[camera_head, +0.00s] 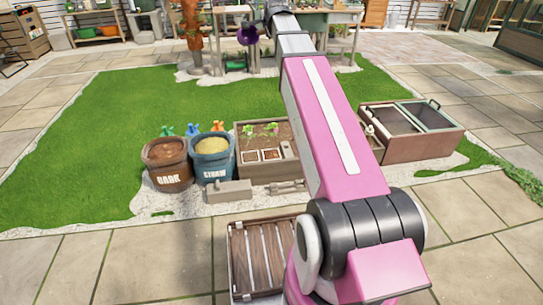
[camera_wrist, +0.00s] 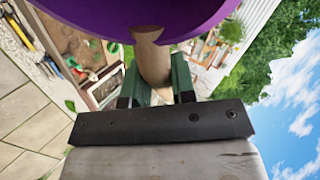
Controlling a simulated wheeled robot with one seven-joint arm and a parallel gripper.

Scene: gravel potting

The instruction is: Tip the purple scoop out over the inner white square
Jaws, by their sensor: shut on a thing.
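The purple scoop (camera_head: 247,35) is held up at the top of the head view, far beyond the planting bed in the picture. In the wrist view its purple bowl (camera_wrist: 140,12) fills the top edge, and its wooden handle (camera_wrist: 149,55) runs down between the green fingers. My gripper (camera_wrist: 158,82) is shut on this handle. The bowl's contents are hidden. White-edged squares (camera_head: 270,155) lie at the front of the wooden planting bed (camera_head: 243,170); a white-edged square (camera_wrist: 106,90) also shows in the wrist view, left of the fingers. I cannot tell which is the inner one.
A brown bark bucket (camera_head: 167,178) and a blue straw bucket (camera_head: 212,172) stand left of the bed. A grey block (camera_head: 229,192) lies in front. A wooden box with open lids (camera_head: 410,140) is at right, a slatted crate (camera_head: 258,262) nearer. Potting tables (camera_head: 312,18) stand behind.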

